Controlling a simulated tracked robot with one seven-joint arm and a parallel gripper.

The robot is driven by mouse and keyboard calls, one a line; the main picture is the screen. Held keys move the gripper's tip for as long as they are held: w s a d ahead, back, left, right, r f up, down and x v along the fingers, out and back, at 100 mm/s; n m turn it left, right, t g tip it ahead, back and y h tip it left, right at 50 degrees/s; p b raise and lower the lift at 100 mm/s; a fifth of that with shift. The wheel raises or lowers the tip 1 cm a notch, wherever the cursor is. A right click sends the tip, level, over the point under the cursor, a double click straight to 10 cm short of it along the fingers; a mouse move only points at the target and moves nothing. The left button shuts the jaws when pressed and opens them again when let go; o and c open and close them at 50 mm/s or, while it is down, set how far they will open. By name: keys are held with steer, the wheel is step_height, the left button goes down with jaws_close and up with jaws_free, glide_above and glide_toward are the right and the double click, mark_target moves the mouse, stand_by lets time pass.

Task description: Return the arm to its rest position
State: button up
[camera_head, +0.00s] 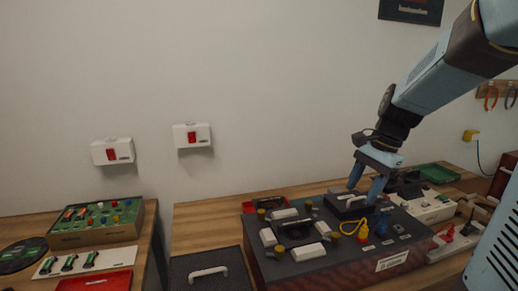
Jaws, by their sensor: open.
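My arm comes in from the upper right, blue with dark joints. My gripper (367,188) points down over the back right part of a dark equipment box (322,272) on the bench. Its two blue fingers are apart. Between and just behind them is a dark block with a light top (346,200); I cannot tell whether the fingers touch it. Nothing is seen held.
The box top carries white blocks (308,252), knobs and a yellow loop (350,229). A green board (98,221) and a red tray (95,282) are at left. Two white switch boxes (192,135) are on the wall. A green tray (437,173) stands behind right. Free room lies above the left bench.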

steer(key=s+a+r+n+t+h, duration=0.1)
steer(key=s+r+n+t, duration=0.1)
steer(key=s+n, duration=0.4)
steer(key=s+a+r+n+t+h, duration=0.2)
steer(key=s+r+n+t, duration=0.1)
steer(key=s+n, duration=0.2)
steer(key=shift+s+a+r+n+t, duration=0.2)
steer(key=shift+s+n+t, duration=0.15)
steer(key=shift+s, duration=0.8)
steer(key=shift+c, duration=0.3)
stand_by(0.5)
